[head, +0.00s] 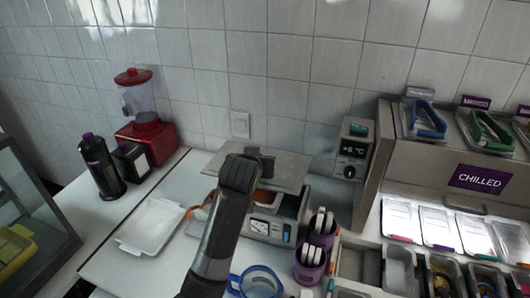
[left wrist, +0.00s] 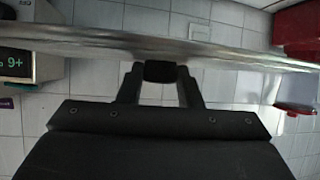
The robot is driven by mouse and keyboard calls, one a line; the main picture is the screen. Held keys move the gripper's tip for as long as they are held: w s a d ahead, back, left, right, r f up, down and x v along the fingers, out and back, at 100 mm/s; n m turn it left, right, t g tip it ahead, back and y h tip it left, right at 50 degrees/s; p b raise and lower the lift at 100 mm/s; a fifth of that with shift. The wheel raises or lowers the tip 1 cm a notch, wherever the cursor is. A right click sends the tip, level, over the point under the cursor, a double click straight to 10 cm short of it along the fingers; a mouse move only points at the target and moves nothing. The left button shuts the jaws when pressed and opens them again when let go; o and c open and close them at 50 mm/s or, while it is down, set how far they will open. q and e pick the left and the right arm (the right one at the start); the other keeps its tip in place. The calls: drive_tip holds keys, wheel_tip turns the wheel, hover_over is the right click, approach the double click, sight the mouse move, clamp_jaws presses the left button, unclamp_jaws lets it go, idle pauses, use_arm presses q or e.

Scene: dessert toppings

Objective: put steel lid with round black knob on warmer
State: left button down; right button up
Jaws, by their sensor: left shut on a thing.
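The steel lid (head: 291,174) is a flat rectangular plate, held over the warmer (head: 273,229) at the middle of the counter in the head view. My left gripper (head: 262,160) is shut on its round black knob (left wrist: 160,71), between the fingers in the left wrist view. There the lid shows edge-on as a long steel band (left wrist: 75,43). My arm hides part of the lid and of the warmer. Something brown shows in the warmer under the lid. Whether the lid touches the warmer's rim cannot be told. My right gripper is in neither view.
A white tray (head: 151,226) lies to the left. A red blender (head: 141,112) and dark bottle (head: 101,165) stand behind it. Purple holders (head: 310,264) and a blue-rimmed jug (head: 258,283) stand in front.

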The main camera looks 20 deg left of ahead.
use_arm(q)
drive_tip(key=shift+y, duration=0.3)
drive_tip(key=w+f+p, duration=0.1)
drive_tip(key=f, duration=0.1)
drive_tip(key=w+f+p, duration=0.1)
drive_tip(key=w, duration=0.1)
drive_tip(key=shift+d+f, duration=0.2)
drive_tip(key=shift+f, duration=0.2)
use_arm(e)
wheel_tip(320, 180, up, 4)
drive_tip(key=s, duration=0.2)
use_arm(q)
wheel_tip(320, 180, down, 9)
drive_tip(key=b, duration=0.6)
drive_tip(key=shift+w, duration=0.35)
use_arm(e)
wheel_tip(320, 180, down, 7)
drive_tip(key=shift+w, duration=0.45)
use_arm(q)
drive_tip(key=shift+s+f, duration=0.15)
drive_tip(key=shift+f, duration=0.1)
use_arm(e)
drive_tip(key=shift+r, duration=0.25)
use_arm(q)
drive_tip(key=c, duration=1)
unclamp_jaws()
drive_tip(key=shift+o, duration=0.3)
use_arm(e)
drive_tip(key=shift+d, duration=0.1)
